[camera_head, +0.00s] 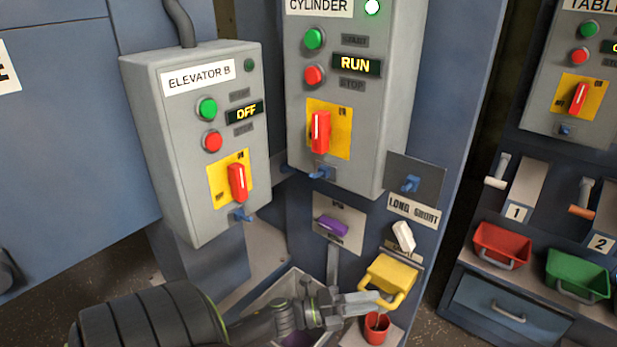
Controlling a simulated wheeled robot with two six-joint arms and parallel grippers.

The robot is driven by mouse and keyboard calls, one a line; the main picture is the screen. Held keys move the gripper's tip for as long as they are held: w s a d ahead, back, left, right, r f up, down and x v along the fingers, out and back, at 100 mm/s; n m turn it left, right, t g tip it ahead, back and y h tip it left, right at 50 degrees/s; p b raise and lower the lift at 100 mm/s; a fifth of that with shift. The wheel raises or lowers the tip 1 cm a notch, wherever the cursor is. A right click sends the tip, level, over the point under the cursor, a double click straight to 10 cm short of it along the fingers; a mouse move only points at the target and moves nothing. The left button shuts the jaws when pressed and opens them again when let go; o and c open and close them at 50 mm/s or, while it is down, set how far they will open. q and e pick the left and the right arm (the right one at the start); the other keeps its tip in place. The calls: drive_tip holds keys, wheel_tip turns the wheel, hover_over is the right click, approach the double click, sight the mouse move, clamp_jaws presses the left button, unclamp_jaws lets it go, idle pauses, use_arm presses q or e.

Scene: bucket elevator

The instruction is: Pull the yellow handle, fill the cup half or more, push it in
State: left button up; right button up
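The yellow handle (392,274) is on the lower front of the blue cabinet, below the LONG SHORT plate, with its looped bar facing out. A red cup (376,330) stands below it on a small ledge; its contents are too small to make out. My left gripper (378,303) comes in from the left, with its fingertips at the handle's bar and just above the cup's rim. The fingertips overlap the bar in the picture, and I cannot tell whether they are closed on it. My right gripper is not in view.
A white lever (403,236) sits just above the handle, and a purple knob (332,226) is to its left. The ELEVATOR B box (190,165) reads OFF; the CYLINDER box reads RUN (357,66). Red (503,243) and green (577,273) bins stand at the right.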

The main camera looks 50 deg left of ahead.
use_arm(q)
drive_tip(key=b+v, duration=0.2)
drive_tip(key=v, duration=1.3)
drive_tip(key=shift+f, duration=0.15)
